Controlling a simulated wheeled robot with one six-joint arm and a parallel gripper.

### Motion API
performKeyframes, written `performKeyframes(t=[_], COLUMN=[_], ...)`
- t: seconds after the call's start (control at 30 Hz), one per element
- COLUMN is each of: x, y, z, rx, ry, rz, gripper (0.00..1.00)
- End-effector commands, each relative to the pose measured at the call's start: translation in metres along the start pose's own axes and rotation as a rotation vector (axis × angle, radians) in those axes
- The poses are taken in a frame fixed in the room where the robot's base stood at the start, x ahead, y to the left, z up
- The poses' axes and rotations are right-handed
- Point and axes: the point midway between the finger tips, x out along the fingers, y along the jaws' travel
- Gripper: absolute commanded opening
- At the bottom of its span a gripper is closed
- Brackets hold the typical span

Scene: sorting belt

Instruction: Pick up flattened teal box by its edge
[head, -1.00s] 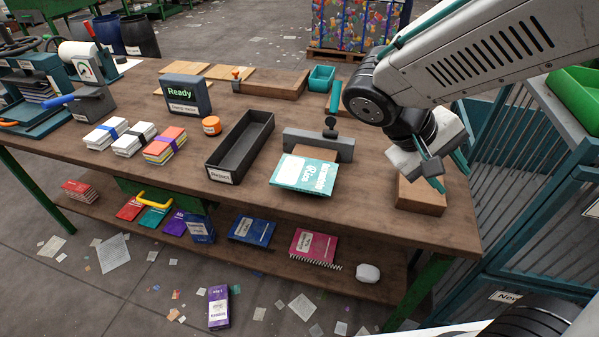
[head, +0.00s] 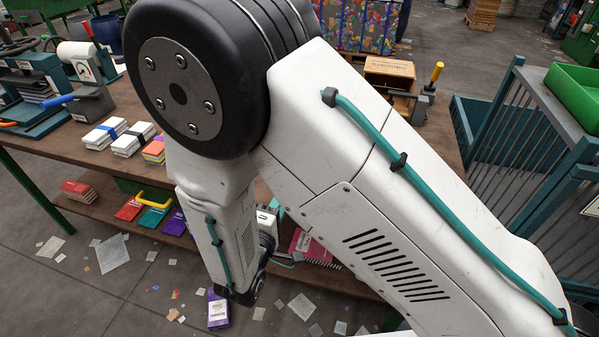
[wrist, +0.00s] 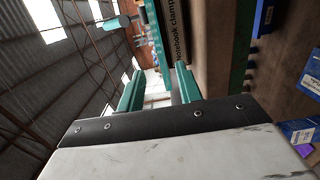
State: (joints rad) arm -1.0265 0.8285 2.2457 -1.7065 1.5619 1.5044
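My gripper's two teal fingers (wrist: 160,88) reach forward in the wrist view with a clear gap between them, and nothing is held there. A thin teal strip (wrist: 158,40) shows beyond the fingertips, beside a dark edge lettered "notebook clamp" (wrist: 179,30). It may be the flattened teal box seen nearly edge-on, but I cannot tell for sure. The fingers look apart from it. In the head view my arm hides nearly all of the box's place on the workbench, and the gripper's opening cannot be made out.
The wooden workbench (head: 100,98) carries banded paper stacks (head: 105,133) at left. A pink spiral notebook (head: 305,243) and other books lie on the lower shelf. A blue-grey slatted cage (head: 500,120) stands at right.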

Motion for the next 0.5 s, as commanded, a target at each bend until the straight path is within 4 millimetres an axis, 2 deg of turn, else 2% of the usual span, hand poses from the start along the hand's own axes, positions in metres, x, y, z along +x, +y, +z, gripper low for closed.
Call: performKeyframes(t=[0.5], x=[0.068], y=[-0.004], z=[-0.001], rx=[0.001], ry=[-0.005], rz=[0.0], gripper=[0.35])
